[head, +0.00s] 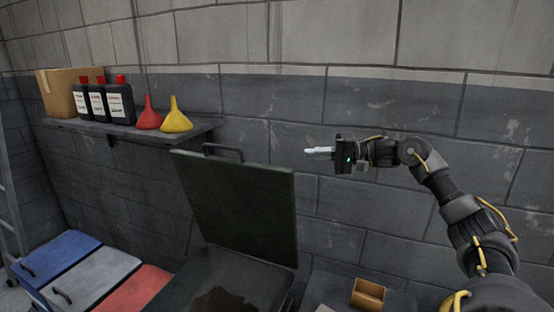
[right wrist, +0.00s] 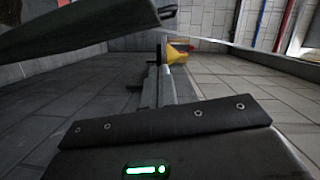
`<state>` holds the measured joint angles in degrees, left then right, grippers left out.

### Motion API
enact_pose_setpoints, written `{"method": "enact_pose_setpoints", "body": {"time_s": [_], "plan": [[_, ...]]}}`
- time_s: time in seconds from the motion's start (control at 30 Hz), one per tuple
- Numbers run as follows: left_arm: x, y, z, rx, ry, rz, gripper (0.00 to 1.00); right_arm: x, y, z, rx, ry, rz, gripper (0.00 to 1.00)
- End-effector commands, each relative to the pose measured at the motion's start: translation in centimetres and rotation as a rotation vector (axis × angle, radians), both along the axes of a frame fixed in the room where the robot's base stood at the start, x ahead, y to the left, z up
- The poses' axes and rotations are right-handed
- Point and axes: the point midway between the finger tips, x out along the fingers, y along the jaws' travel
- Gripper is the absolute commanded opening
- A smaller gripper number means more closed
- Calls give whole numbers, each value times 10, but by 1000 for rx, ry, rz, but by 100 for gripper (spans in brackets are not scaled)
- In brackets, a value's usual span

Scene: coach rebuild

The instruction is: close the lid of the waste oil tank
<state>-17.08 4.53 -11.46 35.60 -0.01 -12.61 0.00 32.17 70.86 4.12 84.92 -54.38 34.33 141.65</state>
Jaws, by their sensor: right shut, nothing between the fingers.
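The waste oil tank's lid (head: 240,205) is a dark, flat panel standing raised and open, with a bar handle (head: 224,150) at its upper edge. Below it is the dark top of the tank (head: 265,283) with a darker stain, cut off by the lower picture edge. My right gripper (head: 312,153) is shut and empty, pointing left, to the right of the lid's upper part in the picture and apart from it. In the right wrist view the lid (right wrist: 75,27) crosses the upper left. My left gripper is not in view.
A wall shelf (head: 130,128) on the left holds a cardboard box (head: 62,92), black bottles (head: 105,100), a red funnel (head: 149,115) and a yellow funnel (head: 176,117). Blue, grey and red lidded bins (head: 95,275) stand lower left. A small tan box (head: 368,294) sits lower right.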

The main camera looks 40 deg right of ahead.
Motion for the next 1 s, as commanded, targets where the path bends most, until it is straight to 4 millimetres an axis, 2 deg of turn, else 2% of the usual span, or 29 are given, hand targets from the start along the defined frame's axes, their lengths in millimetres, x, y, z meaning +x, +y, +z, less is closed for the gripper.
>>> {"method": "enact_pose_setpoints", "body": {"time_s": [0.23, 0.37, 0.77, 1.0], "plan": [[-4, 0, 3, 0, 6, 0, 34, 3, 3, 2, 1, 0, 1, 0], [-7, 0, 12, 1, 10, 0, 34, 12, 12, 3, 3, -1, 3, 0], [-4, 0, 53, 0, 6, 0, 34, 70, 69, 1, 3, -2, 0, 0], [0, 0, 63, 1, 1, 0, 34, 57, 92, -10, -1, 1, 0, 0]]}}
